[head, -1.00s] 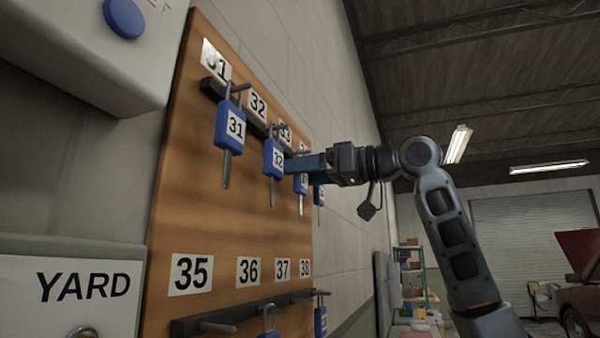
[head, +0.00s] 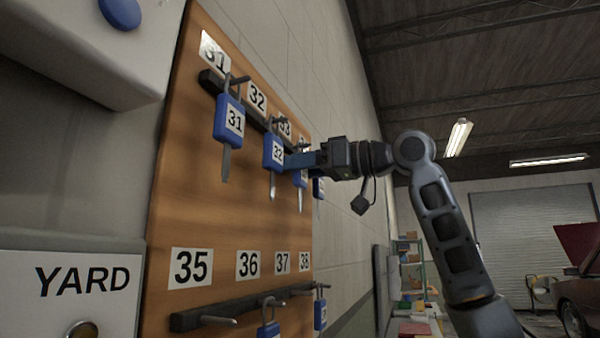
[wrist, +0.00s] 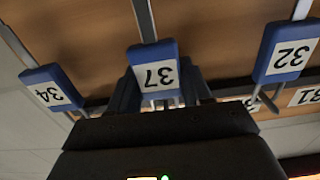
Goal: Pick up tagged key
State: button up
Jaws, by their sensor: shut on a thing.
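In the head view my gripper (head: 298,161) is at the upper hook row, shut on this tag (head: 301,179), which is partly hidden below the 33 label. Whether its loop is still on the hook is hidden. A blue tag 32 (head: 274,152) hangs close beside the fingers, and tag 31 (head: 230,120) hangs further left. Tag 34 (wrist: 50,88) is on the other side.
A grey YARD box (head: 80,285) and a box with a blue button (head: 120,12) stand left. Open room lies right of the board.

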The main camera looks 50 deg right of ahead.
jog(key=shift+r, duration=0.15)
jog(key=shift+r, duration=0.45)
jog(key=b+v, duration=0.4)
jog(key=v, duration=1.4)
jog(key=shift+r, duration=0.25)
jog(key=w+a+f+g+p, duration=0.1)
jog(key=w+f, duration=0.2)
jog(key=f, duration=1)
jog(key=w+a+f+g, duration=0.1)
jog(key=w+f, duration=0.3)
jog(key=f, duration=0.9)
jog(key=shift+h, duration=0.4)
jog(key=shift+a+b+x, duration=0.15)
jog(key=shift+b+x, duration=0.15)
jog(key=shift+x, duration=1.85)
jog(key=shift+a+b+x, duration=0.15)
jog(key=shift+b+x, duration=0.1)
jog(key=shift+x, duration=1.85)
jog(key=shift+w+a+f, duration=0.15)
jog(key=shift+w+f, duration=0.1)
jog(key=shift+w, duration=0.2)
